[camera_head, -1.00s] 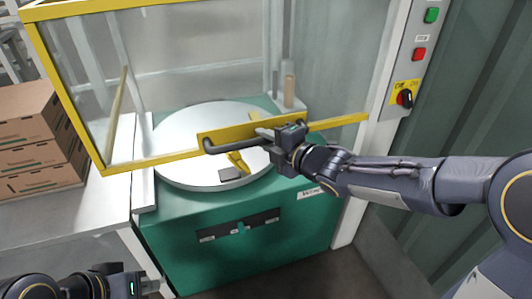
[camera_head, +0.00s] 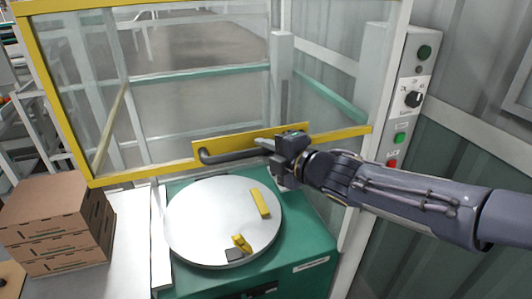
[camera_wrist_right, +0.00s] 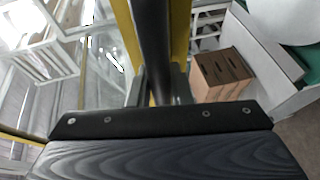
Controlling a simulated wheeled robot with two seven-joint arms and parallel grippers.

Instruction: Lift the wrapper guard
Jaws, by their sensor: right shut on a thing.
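The wrapper guard is a clear panel in a yellow frame (camera_head: 130,177), with a dark bar handle (camera_head: 225,156) on a yellow plate along its lower edge. My right gripper (camera_head: 268,146) is shut on the right part of this handle in the head view. In the right wrist view the dark handle bar (camera_wrist_right: 152,45) runs up from between the fingers (camera_wrist_right: 160,85), with the yellow frame beside it. The guard's lower edge stands above the round turntable (camera_head: 210,215). My left gripper is not in view.
Stacked brown cartons (camera_head: 55,225) stand on the white table at the left. Yellow pieces (camera_head: 260,203) and a dark block lie on the turntable. A control panel (camera_head: 408,100) with buttons and a rotary switch is on the right post.

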